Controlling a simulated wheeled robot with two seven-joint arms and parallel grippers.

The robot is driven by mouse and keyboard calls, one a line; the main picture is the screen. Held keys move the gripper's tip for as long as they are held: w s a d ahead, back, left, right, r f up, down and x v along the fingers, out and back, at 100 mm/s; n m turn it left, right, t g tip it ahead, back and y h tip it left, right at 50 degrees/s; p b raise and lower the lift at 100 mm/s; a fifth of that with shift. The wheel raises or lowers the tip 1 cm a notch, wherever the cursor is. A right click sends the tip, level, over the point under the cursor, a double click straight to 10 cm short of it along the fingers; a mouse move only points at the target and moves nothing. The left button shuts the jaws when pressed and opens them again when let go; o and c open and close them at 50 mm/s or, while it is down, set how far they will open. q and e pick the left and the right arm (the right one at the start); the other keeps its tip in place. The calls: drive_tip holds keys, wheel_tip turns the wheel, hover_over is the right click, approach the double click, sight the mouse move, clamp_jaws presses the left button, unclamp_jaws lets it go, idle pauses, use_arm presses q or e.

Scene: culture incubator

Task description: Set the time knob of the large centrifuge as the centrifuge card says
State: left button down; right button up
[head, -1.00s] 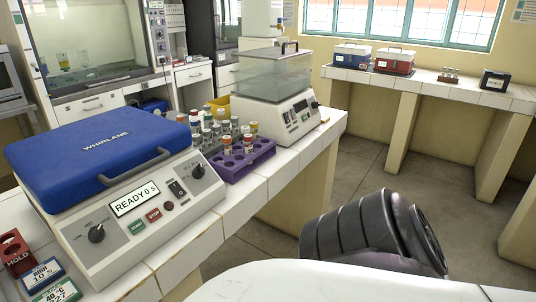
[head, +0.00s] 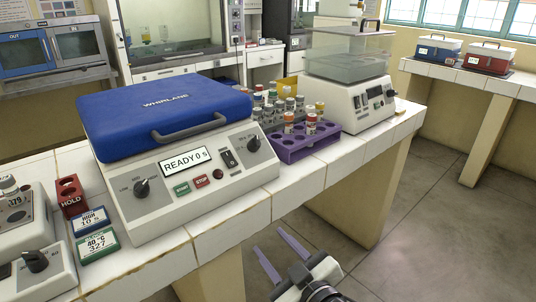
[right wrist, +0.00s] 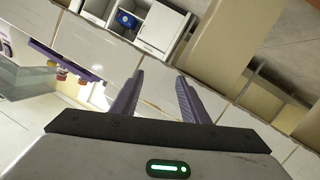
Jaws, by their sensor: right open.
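The large centrifuge (head: 215,192) stands on the white tiled bench, its blue lid (head: 165,110) closed. Its display (head: 186,162) reads READY 0 s. The right-hand knob (head: 253,145), with markings in seconds too small to read fully, is on the right of the front panel. A speed knob (head: 142,187) with LOW at its left is on the left. A blue-edged card (head: 90,220) reads HIGH, 10 s. My right gripper (head: 269,240) is open and empty, in front of the bench and below the panel; its fingers also show in the right wrist view (right wrist: 160,78). My left gripper is not in view.
A green card (head: 97,244) and a red HOLD block (head: 70,194) lie left of the centrifuge. A purple tube rack (head: 305,145) with several tubes stands to its right, before a clear-lidded machine (head: 352,98). The floor before the bench is clear.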

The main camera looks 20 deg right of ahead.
drive_tip(key=w+a+r+n+t+y, duration=0.2)
drive_tip(key=r, duration=0.5)
drive_tip(key=w+a+r+n+t+y, duration=0.1)
drive_tip(key=w+r+n+t, duration=0.1)
drive_tip(key=r, duration=0.5)
drive_tip(key=s+a+r+n+g+y, duration=0.2)
drive_tip(key=a+r+n+g+y, duration=0.2)
drive_tip(key=a+r+n+y, duration=0.45)
drive_tip(key=s+a+r+n+g+y, duration=0.4)
drive_tip(key=n+y, duration=0.3)
drive_tip(key=n, duration=0.4)
drive_tip(key=n+g+h+b, duration=0.3)
drive_tip(key=n+h, duration=0.5)
drive_tip(key=h, duration=1.1)
approach(257, 140)
drive_tip(key=shift+y, duration=0.25)
drive_tip(key=x, duration=0.9)
drive_tip(key=shift+w+d+f, duration=0.15)
drive_tip(key=shift+d+f, duration=0.05)
